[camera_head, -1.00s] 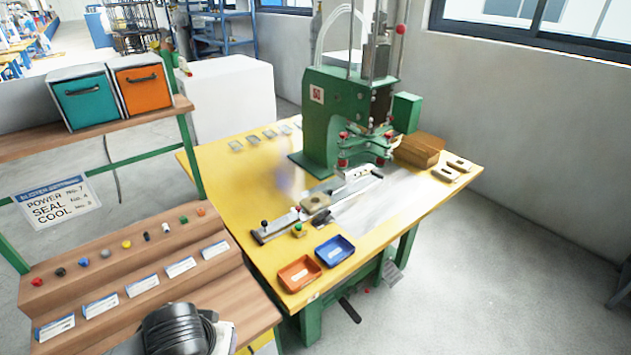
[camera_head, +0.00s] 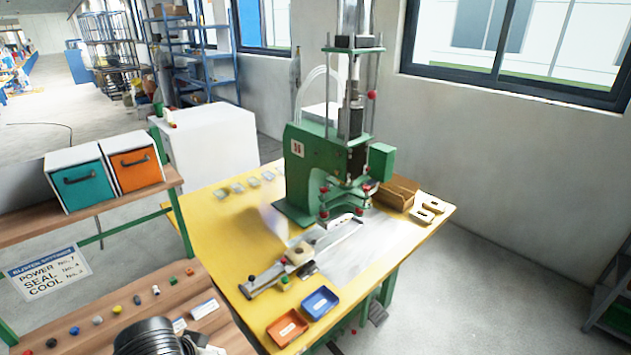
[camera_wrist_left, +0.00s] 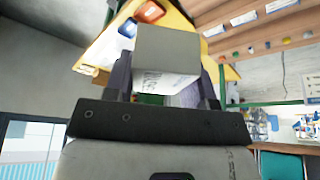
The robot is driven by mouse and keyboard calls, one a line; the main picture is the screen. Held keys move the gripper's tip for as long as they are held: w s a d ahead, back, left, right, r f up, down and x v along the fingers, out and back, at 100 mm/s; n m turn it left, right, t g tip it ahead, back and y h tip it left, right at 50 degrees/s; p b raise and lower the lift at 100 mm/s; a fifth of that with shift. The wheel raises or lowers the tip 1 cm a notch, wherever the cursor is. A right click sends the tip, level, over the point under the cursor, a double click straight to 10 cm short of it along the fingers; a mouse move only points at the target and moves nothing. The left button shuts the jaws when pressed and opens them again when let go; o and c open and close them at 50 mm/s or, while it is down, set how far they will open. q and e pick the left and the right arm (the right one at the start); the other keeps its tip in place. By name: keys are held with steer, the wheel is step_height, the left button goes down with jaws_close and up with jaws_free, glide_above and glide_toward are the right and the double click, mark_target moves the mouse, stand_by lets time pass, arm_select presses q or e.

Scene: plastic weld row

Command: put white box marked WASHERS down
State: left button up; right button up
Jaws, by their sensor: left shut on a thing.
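The white box (camera_wrist_left: 166,45) looks pale grey in the left wrist view. Dark lettering on its lower face is partly hidden and too small to read fully. My left gripper (camera_wrist_left: 164,78) is shut on it, with a dark finger on each side. The box is in front of the yellow table and the wooden steps in that view; I cannot tell its height above any surface. In the head view neither the box nor the left gripper's fingers show; only a dark part of my arm is at the bottom left. My right gripper is not in view.
The yellow table (camera_head: 206,235) carries a green press (camera_head: 312,165), a metal fixture, an orange tray (camera_head: 287,328) and a blue tray (camera_head: 320,303). Its right-hand surface has free room. Wooden steps (camera_head: 120,300) with small coloured buttons and a shelf with two bins stand at left.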

arm_select(q)
step_height(320, 180, up, 16)
steer(key=s+m+h+p, duration=0.1)
steer(key=s+m+p, duration=0.1)
steer(key=p, duration=1.7)
steer(key=shift+a+m, duration=0.3)
steer(key=shift+m, duration=0.4)
steer(key=shift+s, duration=0.1)
